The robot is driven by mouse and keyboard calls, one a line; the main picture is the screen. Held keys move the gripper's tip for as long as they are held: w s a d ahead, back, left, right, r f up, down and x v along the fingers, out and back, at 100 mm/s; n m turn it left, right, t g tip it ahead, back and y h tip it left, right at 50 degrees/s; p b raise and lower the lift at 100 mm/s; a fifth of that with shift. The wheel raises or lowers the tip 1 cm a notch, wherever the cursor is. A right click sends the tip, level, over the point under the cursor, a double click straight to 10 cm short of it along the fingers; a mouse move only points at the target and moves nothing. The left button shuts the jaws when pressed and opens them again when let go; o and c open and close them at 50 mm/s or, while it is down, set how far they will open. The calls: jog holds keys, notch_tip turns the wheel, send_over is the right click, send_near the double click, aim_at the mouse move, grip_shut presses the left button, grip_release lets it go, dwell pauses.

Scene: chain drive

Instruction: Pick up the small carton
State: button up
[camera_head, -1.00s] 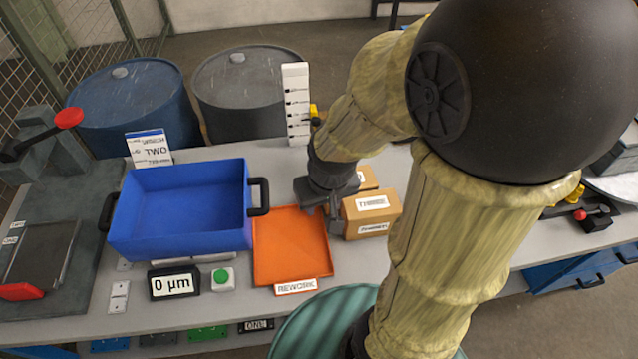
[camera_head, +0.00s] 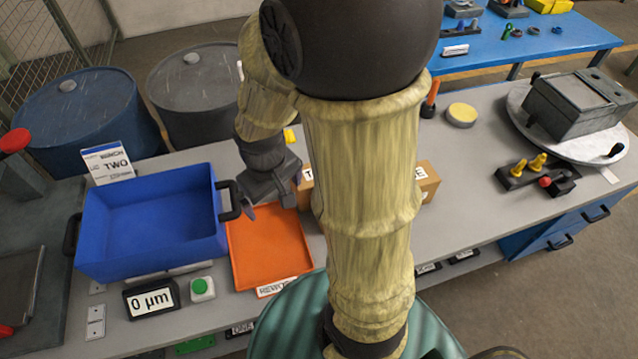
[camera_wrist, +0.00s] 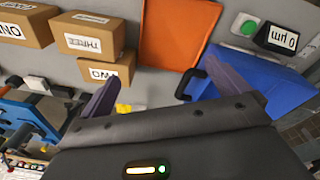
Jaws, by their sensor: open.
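Several brown cartons stand on the grey bench to the right of the orange tray. In the head view my arm hides much of them; one carton (camera_head: 429,183) shows right of the arm and part of another (camera_head: 306,188) left of it. In the wrist view I see a carton marked THREE (camera_wrist: 108,34), a smaller-looking one marked TWO (camera_wrist: 121,66) and another (camera_wrist: 35,18) at the left edge. I cannot tell for certain which is the small carton. My gripper (camera_head: 269,207) is open and empty above the tray's back edge, near the blue bin's handle; its fingers (camera_wrist: 163,85) are apart from the cartons.
The orange tray (camera_head: 268,250) marked REWORK lies empty. The blue bin (camera_head: 150,245) with black handles stands left of it. A gauge display (camera_head: 151,298) and green button (camera_head: 202,288) sit in front.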

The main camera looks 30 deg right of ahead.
jog(key=w+d+f+n+g+h, duration=0.1)
jog(key=w+d+f+n+h, duration=0.1)
jog(key=w+f+n+h, duration=0.2)
jog(key=w+d+f+n+g+h+b, duration=0.1)
jog(key=w+d+f+n+g+h, duration=0.1)
jog(key=w+n+h, duration=0.6)
jog(key=w+d+f+n, duration=0.1)
jog(key=w+f, duration=0.1)
jog(key=w, duration=0.1)
jog(key=shift+w+d+f+n+g+h, duration=0.3)
jog(key=shift+w+d+f+n+h, duration=0.05)
jog(key=shift+n+h, duration=0.05)
notch_tip(320, 180, down, 9)
jog(key=d+p, duration=0.1)
jog(key=p, duration=0.1)
jog(key=shift+s+d+r, duration=0.15)
jog(key=shift+r, duration=0.05)
